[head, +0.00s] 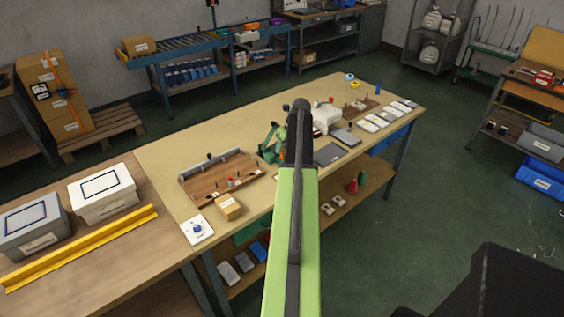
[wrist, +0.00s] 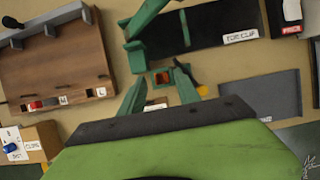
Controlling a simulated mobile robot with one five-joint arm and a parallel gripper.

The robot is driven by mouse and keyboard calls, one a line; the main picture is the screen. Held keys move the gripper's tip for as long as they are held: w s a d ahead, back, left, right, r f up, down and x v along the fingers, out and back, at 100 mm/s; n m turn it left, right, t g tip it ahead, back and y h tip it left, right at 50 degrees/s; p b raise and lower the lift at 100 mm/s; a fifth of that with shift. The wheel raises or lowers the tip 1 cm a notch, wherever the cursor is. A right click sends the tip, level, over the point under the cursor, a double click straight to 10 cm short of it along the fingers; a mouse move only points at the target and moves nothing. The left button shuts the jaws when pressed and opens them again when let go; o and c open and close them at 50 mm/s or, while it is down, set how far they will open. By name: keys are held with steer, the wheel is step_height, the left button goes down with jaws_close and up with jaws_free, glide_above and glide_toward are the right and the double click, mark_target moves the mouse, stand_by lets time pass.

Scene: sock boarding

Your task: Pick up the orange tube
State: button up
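In the wrist view a small orange piece (wrist: 160,79) with a dark middle shows near the centre; it may be the orange tube seen end-on. My gripper (wrist: 159,75) has two dark green fingers, one on each side of this piece, apart from each other and with a gap to it. A dark green fixture (wrist: 145,20) stands just beyond. A small yellow-orange knob (wrist: 202,90) lies right of the right finger. In the head view my arm hides the gripper tips, and I cannot make out the tube.
A brown wooden tray (head: 215,182) lies left on the table, with a small carton (head: 228,207) in front. A grey pad (head: 327,153), a white device (head: 325,117) and several white pieces lie to the right. A black toe-clip plate (wrist: 215,22) lies close beyond the right finger.

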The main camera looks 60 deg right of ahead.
mark_target(282, 157)
steer(key=b+x, duration=0.2)
steer(key=x, duration=0.1)
steer(key=shift+f, duration=0.25)
steer(key=shift+r, duration=0.2)
steer(key=shift+c, duration=0.3)
jaws_close()
steer(key=shift+r+p, duration=0.15)
steer(key=shift+p, duration=0.2)
step_height(282, 157, up, 4)
steer(key=p, duration=0.4)
steer(key=shift+r, duration=0.25)
steer(key=s+d+r+p, duration=0.1)
steer(key=s+r+p, duration=0.5)
steer(key=s, duration=0.5)
steer(key=shift+s+d+p, duration=0.3)
steer(key=shift+p, duration=0.05)
